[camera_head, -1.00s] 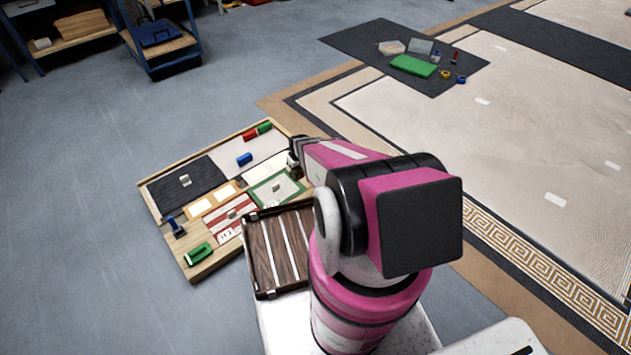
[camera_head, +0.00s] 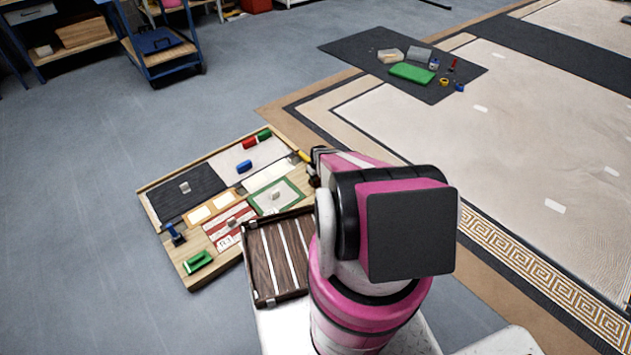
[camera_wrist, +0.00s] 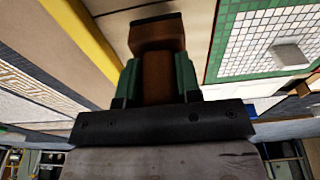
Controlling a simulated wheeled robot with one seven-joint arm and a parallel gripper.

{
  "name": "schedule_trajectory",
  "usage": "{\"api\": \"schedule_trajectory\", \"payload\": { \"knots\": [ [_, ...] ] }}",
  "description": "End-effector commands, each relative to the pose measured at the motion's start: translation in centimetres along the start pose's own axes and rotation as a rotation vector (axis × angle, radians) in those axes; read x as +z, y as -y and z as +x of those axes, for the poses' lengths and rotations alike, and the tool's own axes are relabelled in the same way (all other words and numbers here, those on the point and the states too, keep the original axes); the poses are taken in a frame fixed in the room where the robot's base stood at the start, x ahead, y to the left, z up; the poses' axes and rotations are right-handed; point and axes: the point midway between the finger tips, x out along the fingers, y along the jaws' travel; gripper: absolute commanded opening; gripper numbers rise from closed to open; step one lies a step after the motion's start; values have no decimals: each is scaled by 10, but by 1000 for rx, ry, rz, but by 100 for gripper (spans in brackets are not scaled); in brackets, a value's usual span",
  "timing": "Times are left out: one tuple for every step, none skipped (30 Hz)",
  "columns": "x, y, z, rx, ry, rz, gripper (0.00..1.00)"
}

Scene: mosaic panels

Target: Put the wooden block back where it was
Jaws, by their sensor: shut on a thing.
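In the wrist view my gripper (camera_wrist: 157,80), with green finger pads, is shut on a brown wooden block (camera_wrist: 157,38). The block has a wider end with a dark edge. It is held over a pale board surface, beside a yellow bar (camera_wrist: 84,36) on the left and a green-bordered mosaic panel (camera_wrist: 216,50) on the right. I cannot tell whether the block touches the surface. In the head view my gripper (camera_head: 313,177) is at the board's right edge, partly hidden by my arm.
The wooden board (camera_head: 222,258) holds a dark panel (camera_head: 165,195), a red-and-white panel (camera_head: 218,232), a blue piece (camera_head: 244,166), red (camera_head: 249,143) and green blocks (camera_head: 264,135), and a green-handled tool (camera_head: 198,262). A slatted dark wooden tray (camera_head: 262,265) is nearer me.

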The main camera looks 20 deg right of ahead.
Motion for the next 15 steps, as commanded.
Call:
{"api": "schedule_trajectory", "payload": {
  "knots": [
    [0,0,10,-1,1,0,8],
    [1,0,14,-1,2,0,8],
    [2,0,20,-2,2,0,8],
    [2,0,24,-2,2,0,8],
    [3,0,27,-1,1,0,8],
    [3,0,29,-1,1,0,8],
    [3,0,29,0,0,0,8],
    [3,0,29,0,0,0,8],
    [4,0,29,0,0,0,8],
    [4,0,29,0,0,0,8],
    [4,0,28,0,0,0,8],
    [4,0,28,0,0,0,8],
    [4,0,28,0,0,0,8],
    [4,0,29,0,0,0,8],
    [4,0,30,0,0,0,8]
  ]
}}
